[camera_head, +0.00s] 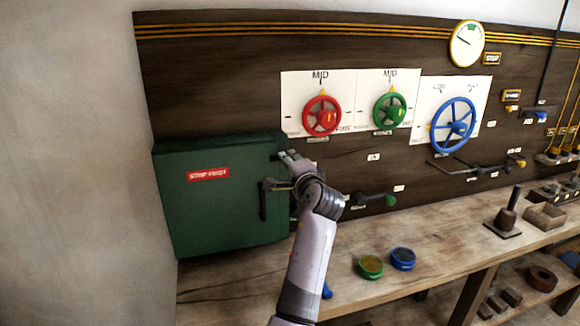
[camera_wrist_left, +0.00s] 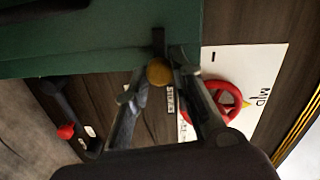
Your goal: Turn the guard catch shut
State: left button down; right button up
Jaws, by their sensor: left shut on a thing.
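The green guard box (camera_head: 215,215) with a red label stands at the left end of the bench against the dark panel. The guard catch (camera_wrist_left: 158,70), a dark piece with a round brass-coloured end, sits at the box's edge in the left wrist view. My left gripper (camera_head: 279,170) is at the box's right edge, its fingers (camera_wrist_left: 162,76) on either side of the catch and shut on it. In the head view the gripper hides most of the catch. A black upright handle (camera_head: 263,203) shows on the box's front, just below the gripper. My right gripper is not in view.
Red (camera_head: 321,116), green (camera_head: 390,111) and blue (camera_head: 453,125) handwheels are on the panel to the right. A green-knobbed lever (camera_head: 390,200) sticks out below them. Two small round pieces, green-rimmed (camera_head: 370,267) and blue (camera_head: 403,259), lie on the bench (camera_head: 450,248).

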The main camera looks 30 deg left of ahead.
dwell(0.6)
pick_arm(q)
jog(key=c, duration=1.4)
grip_release()
jog(key=shift+o, duration=0.2)
jog(key=v, duration=0.7)
jog(key=shift+s+d, duration=0.15)
jog(key=shift+s, duration=0.05)
